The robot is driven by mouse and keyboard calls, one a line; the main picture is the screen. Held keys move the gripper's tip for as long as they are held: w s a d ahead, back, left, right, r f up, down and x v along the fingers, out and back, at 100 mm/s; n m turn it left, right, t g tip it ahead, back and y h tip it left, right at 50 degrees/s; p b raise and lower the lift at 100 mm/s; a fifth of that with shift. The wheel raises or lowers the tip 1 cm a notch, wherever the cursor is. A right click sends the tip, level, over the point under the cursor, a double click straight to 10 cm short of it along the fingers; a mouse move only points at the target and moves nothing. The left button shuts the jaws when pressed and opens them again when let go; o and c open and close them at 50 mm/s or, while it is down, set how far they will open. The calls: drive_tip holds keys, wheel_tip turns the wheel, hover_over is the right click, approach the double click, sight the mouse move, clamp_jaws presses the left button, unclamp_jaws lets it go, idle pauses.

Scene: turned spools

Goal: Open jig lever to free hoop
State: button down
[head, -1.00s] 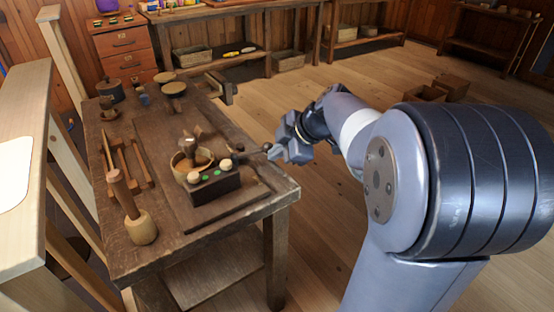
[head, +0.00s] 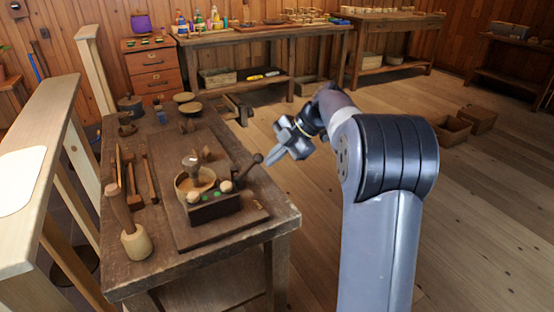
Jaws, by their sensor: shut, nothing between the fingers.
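A dark jig (head: 215,207) sits on a board on the workbench, with pale round knobs and green marks on its front. Its dark lever (head: 246,169) slants up to the right and ends in a ball knob (head: 258,158). A light wooden hoop (head: 181,187) stands at the left rear of the jig, around a knobbed dark post (head: 191,161). The jig front hides part of the hoop. My gripper (head: 271,164) is shut and empty, just right of the ball knob. Whether its tips touch the knob cannot be told.
A mallet (head: 137,240) stands at the bench's front left, with wooden rails (head: 149,180) behind it. Small pots and round-topped pieces (head: 188,101) fill the far end. A pale wooden post and ledge (head: 45,150) stand at left.

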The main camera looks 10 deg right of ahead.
drive_tip(key=shift+w+a, duration=0.15)
drive_tip(key=shift+w, duration=0.15)
drive_tip(key=shift+w+r, duration=0.1)
idle(0.3)
